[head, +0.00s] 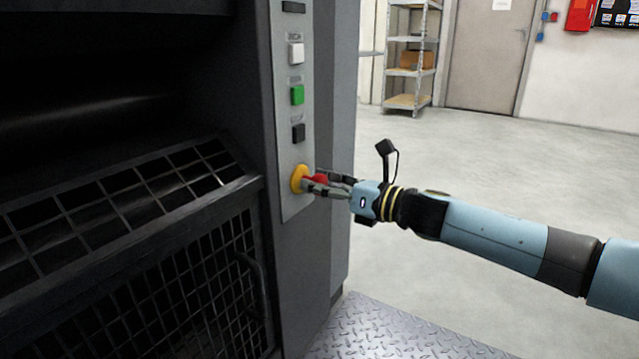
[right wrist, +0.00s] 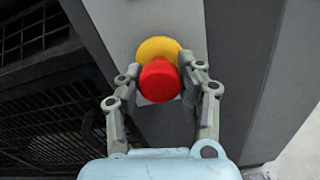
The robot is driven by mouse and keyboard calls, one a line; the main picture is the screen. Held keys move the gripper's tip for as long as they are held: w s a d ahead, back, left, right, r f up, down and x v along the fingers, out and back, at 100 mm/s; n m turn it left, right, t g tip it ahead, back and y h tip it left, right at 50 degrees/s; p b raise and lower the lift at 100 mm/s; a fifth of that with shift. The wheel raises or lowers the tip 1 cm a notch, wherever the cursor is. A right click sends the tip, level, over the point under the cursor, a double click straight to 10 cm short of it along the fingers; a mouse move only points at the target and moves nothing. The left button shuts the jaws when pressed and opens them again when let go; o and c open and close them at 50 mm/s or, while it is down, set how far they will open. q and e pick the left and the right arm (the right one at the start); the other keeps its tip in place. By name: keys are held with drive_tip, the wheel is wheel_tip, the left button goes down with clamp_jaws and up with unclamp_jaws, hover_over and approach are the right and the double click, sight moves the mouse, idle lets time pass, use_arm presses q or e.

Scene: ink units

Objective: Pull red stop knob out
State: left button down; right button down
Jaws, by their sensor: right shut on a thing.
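The red stop knob (head: 320,178) sits on a round yellow base (head: 299,179) low on the machine's grey control panel (head: 296,207). In the right wrist view the red knob (right wrist: 159,81) stands in front of the yellow base (right wrist: 158,49). My right gripper (head: 318,183) reaches in from the right and is shut on the red knob, with one finger on each side of it. In the right wrist view the gripper (right wrist: 160,85) has its fingertips at the knob's sides. My left gripper is not in view.
Above the knob are a black button (head: 298,132), a green button (head: 297,95) and a white button (head: 296,53). A dark mesh door (head: 190,290) with a handle is at the left. A metal tread plate (head: 390,330) lies below. Open floor is at the right.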

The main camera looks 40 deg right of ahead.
drive_tip(key=shift+f, duration=0.1)
drive_tip(key=c, duration=0.8)
unclamp_jaws()
drive_tip(key=shift+s, duration=0.1)
drive_tip(key=shift+o, duration=0.2)
drive_tip(key=v, duration=1.2)
